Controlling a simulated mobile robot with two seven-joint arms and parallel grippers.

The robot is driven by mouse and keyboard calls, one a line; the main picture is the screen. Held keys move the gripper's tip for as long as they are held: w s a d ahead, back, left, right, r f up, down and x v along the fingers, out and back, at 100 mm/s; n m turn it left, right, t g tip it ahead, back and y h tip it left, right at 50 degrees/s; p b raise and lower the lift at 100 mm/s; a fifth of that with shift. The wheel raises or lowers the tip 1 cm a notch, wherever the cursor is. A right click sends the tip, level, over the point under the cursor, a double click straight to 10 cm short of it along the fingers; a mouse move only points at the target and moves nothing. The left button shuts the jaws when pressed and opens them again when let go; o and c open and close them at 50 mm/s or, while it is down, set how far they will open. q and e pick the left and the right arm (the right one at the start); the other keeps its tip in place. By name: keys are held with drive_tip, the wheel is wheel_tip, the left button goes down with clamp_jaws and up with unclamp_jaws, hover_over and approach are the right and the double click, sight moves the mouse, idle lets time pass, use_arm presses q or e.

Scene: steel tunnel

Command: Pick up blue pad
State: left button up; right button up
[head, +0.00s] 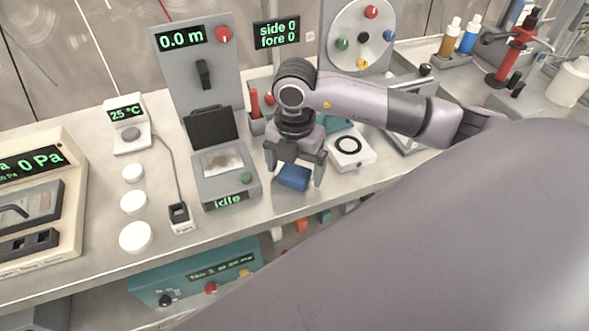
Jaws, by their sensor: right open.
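The blue pad (293,178) is a small blue block near the front edge of the steel bench, in the middle of the head view. My right gripper (294,176) points down over it, with one finger on each side of the pad. The fingers are apart, and the upper part of the pad is partly hidden by the gripper. I cannot tell whether the fingers touch it. My left gripper does not show.
A grey device (222,170) marked "idle" stands close left of the gripper. A white box with a black ring (349,148) stands close right. White round lids (134,203) lie further left. The bench's front edge (330,193) is near the pad.

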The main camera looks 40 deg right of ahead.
drive_tip(key=shift+f, duration=0.1)
drive_tip(key=c, duration=1.2)
wheel_tip(320, 180, up, 13)
wheel_tip(320, 180, up, 7)
drive_tip(key=p, duration=0.3)
hover_over(294, 171)
drive_tip(key=shift+s, duration=0.15)
drive_tip(key=shift+o, duration=1)
drive_tip(key=shift+c, duration=0.2)
